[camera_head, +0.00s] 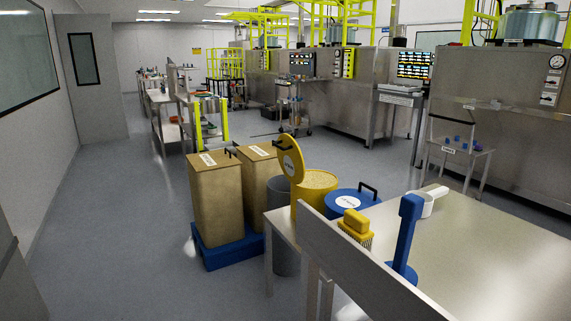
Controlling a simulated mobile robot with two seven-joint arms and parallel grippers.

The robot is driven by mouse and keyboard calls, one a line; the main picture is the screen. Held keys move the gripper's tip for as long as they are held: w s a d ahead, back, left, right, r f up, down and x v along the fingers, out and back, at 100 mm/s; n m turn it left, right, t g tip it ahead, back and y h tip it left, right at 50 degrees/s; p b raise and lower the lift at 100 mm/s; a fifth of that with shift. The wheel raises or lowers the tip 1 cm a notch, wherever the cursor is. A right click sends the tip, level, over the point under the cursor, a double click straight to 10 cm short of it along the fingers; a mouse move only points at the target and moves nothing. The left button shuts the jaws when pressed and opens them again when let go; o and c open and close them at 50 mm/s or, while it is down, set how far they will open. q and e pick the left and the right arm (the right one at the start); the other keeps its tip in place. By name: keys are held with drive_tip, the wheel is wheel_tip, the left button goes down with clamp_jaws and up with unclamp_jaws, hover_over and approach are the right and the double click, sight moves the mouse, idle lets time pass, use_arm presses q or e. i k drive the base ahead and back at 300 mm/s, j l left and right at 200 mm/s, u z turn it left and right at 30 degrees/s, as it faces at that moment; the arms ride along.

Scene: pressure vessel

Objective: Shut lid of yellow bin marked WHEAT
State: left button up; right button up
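The yellow bin (301,213) stands beyond the near metal table and is filled with pale tan grain (318,179). Its round yellow lid (299,158) is open, standing tilted up at the left of the rim. The lid carries a round white label (288,165) whose lettering is too small to read, and a dark handle on its outer face. The bin's lower part is hidden behind the table's raised edge. Neither of my grippers is in view.
A blue bin with a shut lid (340,206) stands right of the yellow bin. A yellow brush (356,223), a blue upright tool (406,235) and a white scoop (428,200) are on the metal table (490,255). Brown bins (215,212) and a grey bin (283,250) stand left; floor beyond is open.

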sight(291, 159)
drive_tip(key=z, duration=0.8)
drive_tip(key=i+j+z, duration=0.15)
drive_tip(key=j+z, duration=0.3)
drive_tip(key=i+j+z, duration=0.1)
drive_tip(key=j+z, duration=0.2)
drive_tip(key=z, duration=0.15)
drive_tip(key=j+z, duration=0.45)
drive_tip(key=j, duration=0.45)
drive_tip(key=j+z, duration=0.1)
drive_tip(key=j, duration=0.5)
drive_tip(key=k+j+z, duration=0.1)
drive_tip(key=j, duration=0.55)
drive_tip(key=j+z, duration=0.1)
drive_tip(key=j, duration=0.5)
drive_tip(key=k, duration=0.05)
